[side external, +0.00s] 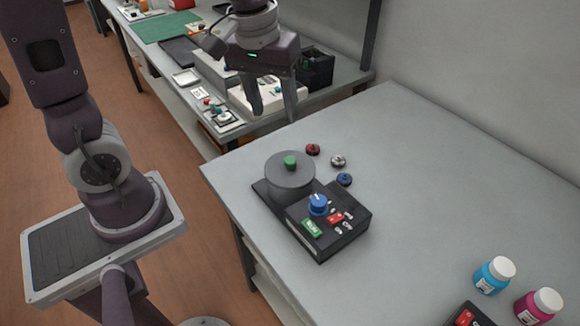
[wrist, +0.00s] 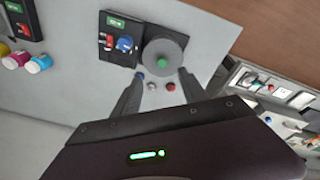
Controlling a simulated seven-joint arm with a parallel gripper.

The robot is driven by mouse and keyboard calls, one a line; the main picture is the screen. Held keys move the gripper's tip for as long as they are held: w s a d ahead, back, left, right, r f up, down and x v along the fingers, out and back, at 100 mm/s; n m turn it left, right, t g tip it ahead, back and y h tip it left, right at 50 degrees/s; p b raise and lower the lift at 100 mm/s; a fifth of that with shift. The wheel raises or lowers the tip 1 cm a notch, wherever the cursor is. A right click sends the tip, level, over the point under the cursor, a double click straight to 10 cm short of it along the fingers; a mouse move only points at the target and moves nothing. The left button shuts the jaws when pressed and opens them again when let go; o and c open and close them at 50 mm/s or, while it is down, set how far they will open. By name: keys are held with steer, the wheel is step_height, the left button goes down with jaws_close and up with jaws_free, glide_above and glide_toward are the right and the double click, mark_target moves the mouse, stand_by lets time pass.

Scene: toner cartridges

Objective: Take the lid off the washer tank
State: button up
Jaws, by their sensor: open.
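The washer tank (side external: 289,187) is a round grey drum at the back of a black control unit (side external: 330,232). A grey lid (side external: 275,166) with a green knob (side external: 290,162) sits on it. In the wrist view the lid (wrist: 176,52) and its green knob (wrist: 162,63) show from above. The unit has a blue dial (side external: 318,204), a red switch and a small green display. My gripper (side external: 273,114) is open and empty, above and behind the tank in the side view. Its fingertips (wrist: 160,73) frame the near side of the lid in the wrist view, apart from the knob.
Two red and blue caps and a whitish one (side external: 338,160) lie beside the tank. A cyan bottle (side external: 494,275), a magenta bottle (side external: 536,307) and another black device (side external: 468,316) stand at the table's front. A cluttered second bench stands behind.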

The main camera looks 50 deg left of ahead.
mark_target(290, 160)
steer(key=w+f+n, duration=0.1)
steer(key=f, duration=0.1)
steer(key=w+a+f+n+g, duration=0.1)
steer(key=w+f, duration=0.1)
steer(key=f, duration=0.1)
steer(key=w+f+n, duration=0.1)
steer(key=f, duration=0.2)
steer(key=shift+w+a+f+g, duration=0.1)
steer(key=shift+w+a+g, duration=0.1)
steer(key=shift+w+g, duration=0.2)
step_height(290, 160, down, 7)
steer(key=shift+s+d+f, duration=0.15)
steer(key=shift+f, duration=0.05)
jaws_close()
